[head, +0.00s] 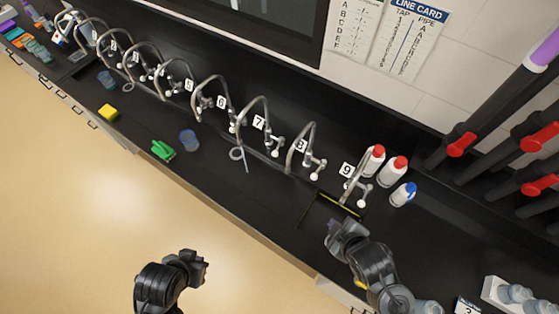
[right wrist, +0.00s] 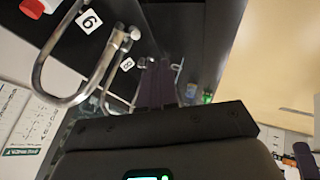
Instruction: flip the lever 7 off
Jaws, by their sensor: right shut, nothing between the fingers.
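Tap 7 (head: 266,105) is a curved metal spout on the black bench, with its white "7" card (head: 258,122) beside it. Small white-tipped levers (head: 278,151) show at its foot; their exact on or off position is too small to tell. My right gripper (head: 333,228) is near the bench's front edge, by the sink in front of tap 9 (head: 356,175), well to the right of tap 7. Its fingers (right wrist: 155,85) are shut and empty in the right wrist view. My left gripper (head: 200,262) is over the floor, off the bench; its jaws are unclear.
Tap 8 (head: 303,140) stands between tap 7 and my right gripper. Red-capped bottles (head: 392,171) and a blue-capped bottle (head: 403,194) stand right of tap 9. A blue cup (head: 189,140), green object (head: 163,150) and yellow sponge (head: 108,111) lie along the front left.

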